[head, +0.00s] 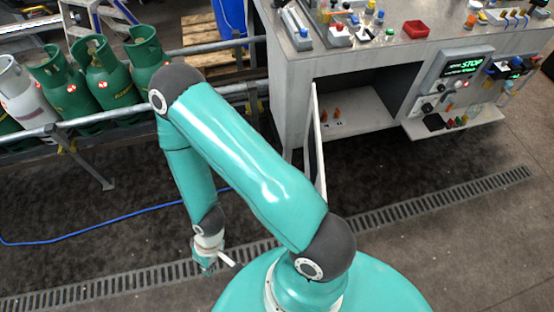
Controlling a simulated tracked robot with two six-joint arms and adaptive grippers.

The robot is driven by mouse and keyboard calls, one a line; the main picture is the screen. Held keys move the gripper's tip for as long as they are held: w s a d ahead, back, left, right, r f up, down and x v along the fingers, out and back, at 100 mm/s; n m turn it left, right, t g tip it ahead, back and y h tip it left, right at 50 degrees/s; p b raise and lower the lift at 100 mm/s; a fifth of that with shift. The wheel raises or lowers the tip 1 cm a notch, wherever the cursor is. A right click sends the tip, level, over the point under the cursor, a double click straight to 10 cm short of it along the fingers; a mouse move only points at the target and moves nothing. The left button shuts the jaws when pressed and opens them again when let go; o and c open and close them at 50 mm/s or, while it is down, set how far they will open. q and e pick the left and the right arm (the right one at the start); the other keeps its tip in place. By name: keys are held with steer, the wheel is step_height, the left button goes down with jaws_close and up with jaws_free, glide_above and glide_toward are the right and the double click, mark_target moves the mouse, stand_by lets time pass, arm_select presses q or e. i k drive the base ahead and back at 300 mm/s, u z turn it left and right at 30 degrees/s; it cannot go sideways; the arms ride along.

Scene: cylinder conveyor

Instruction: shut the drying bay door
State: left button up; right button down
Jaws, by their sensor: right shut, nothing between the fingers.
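The drying bay (385,85) is a dark opening in the front of the grey bench. Its door (318,150) is a thin white panel seen almost edge-on at the opening's left side. It stands open, swung out toward me. My arm's elbow and upper link pass in front of the floor left of the door. My right gripper (222,262) hangs low over the floor, left of the door and well apart from it. It is shut and empty. My left gripper is out of view.
Green gas cylinders (108,75) stand behind a rail (100,122) at left. A blue hose (110,218) and floor grate (440,200) cross the open floor.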

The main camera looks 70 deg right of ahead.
mark_target(314, 167)
steer(key=u, duration=0.3)
steer(key=i, duration=0.3)
steer(key=z, duration=3.1)
steer(key=k, duration=0.2)
steer(key=i, duration=0.5)
